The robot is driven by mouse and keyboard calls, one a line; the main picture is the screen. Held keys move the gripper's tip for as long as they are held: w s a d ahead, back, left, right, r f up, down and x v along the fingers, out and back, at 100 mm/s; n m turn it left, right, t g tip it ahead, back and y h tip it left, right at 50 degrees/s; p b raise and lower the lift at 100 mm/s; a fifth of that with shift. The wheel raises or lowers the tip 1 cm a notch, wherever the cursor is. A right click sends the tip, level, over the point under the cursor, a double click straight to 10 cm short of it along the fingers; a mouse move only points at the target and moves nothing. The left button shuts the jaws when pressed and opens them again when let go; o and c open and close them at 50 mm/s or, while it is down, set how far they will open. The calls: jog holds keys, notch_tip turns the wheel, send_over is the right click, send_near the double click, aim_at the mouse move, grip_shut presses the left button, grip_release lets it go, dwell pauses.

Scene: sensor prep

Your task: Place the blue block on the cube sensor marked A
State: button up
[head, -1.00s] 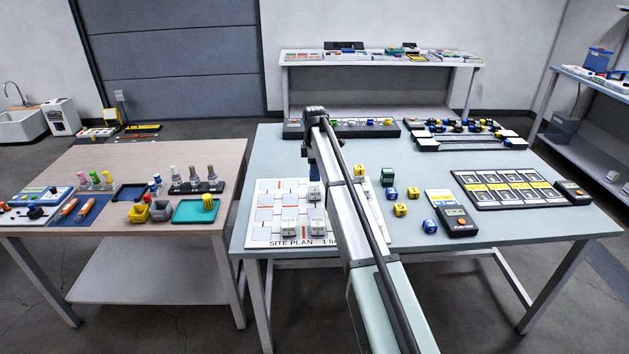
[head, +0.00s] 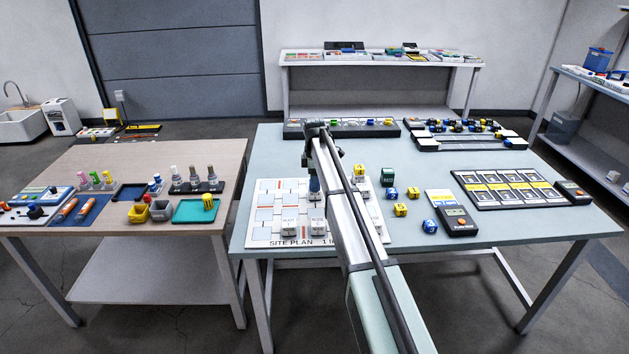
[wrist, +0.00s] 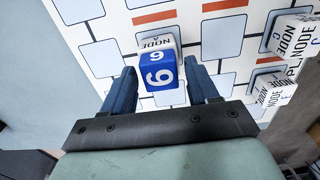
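The blue block (wrist: 158,72), marked with a white 6, sits between my fingertips in the wrist view. A white cube sensor (wrist: 156,41) lettered NODE shows just behind and under it; the block hides its letter. The block looks seated on or very close above this sensor. My gripper (wrist: 161,78) has a finger on each side of the block, with narrow gaps showing, so it looks open around it. In the head view my gripper (head: 314,185) is low over the site plan (head: 262,236), and the block cannot be made out clearly there.
Yellow blocks (head: 400,209), another blue block (head: 430,226) and a handheld meter (head: 456,220) lie right of my arm.

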jog(key=shift+o, duration=0.4)
jog(key=shift+r, duration=0.1)
notch_tip(320, 180, up, 12)
dwell(0.4)
